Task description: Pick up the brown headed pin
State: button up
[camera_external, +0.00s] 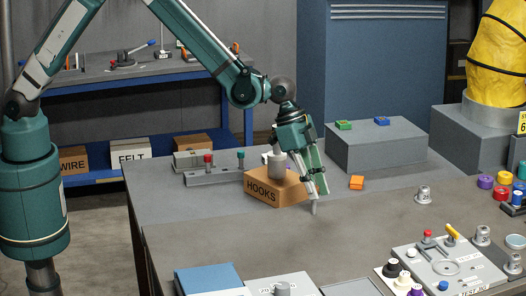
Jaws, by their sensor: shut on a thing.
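My gripper (318,193) points down over the middle of the table, just right of the box marked HOOKS. Its fingers are shut on a slim piece, which I take to be the brown headed pin. Only a short grey end of this pin (314,208) shows below the fingertips, close above or touching the table; I cannot tell which. Its head is hidden by the fingers, so its brown colour is not visible. A grey rack (213,177) at the back left holds a red headed pin (208,160) and a green headed pin (241,157).
The HOOKS box (262,190) stands close left of my gripper, with a grey bottle-like piece (277,163) by it. A grey block (375,150) stands behind. The table front of my gripper is clear.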

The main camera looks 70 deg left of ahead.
jog(key=shift+r, duration=0.1)
jog(key=shift+r, duration=4.9)
jog(key=shift+b, duration=0.3)
